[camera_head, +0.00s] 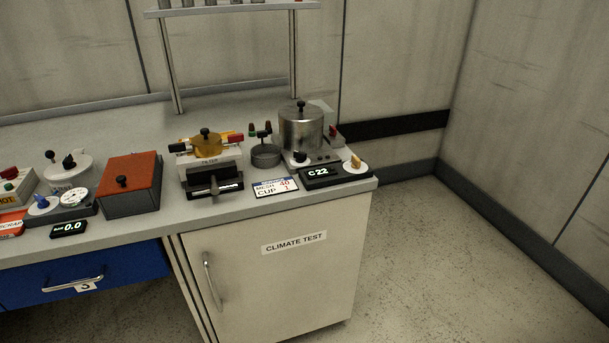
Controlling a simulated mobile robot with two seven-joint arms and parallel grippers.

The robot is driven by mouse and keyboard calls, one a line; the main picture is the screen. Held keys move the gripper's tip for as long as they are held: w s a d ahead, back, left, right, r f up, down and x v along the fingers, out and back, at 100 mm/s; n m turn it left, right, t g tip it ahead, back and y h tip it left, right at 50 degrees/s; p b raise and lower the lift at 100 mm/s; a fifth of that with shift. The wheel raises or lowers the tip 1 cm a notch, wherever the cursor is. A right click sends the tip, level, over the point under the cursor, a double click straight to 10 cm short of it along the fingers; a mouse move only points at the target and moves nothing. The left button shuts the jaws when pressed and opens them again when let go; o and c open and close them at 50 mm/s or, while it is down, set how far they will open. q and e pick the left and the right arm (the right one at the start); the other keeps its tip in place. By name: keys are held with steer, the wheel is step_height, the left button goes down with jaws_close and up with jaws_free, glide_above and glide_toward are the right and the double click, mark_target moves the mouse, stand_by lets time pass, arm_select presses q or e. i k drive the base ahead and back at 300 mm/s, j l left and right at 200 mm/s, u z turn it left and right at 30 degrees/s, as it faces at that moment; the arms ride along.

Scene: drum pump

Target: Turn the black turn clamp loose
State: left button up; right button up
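Neither of my grippers shows in the head view.
A round metal mesh cup (266,156), a steel pot (301,128) and a "C 22" display (321,173) stand to the right. An orange-lidded box (131,184) stands to the left. A rack (238,8) rises behind. A cabinet (275,275) is below.

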mark_target(178, 147)
steer(key=i+j+u, duration=0.1)
steer(key=i+u, duration=0.15)
steer(key=i, duration=0.2)
steer(key=i+u, duration=0.25)
steer(key=i, duration=0.15)
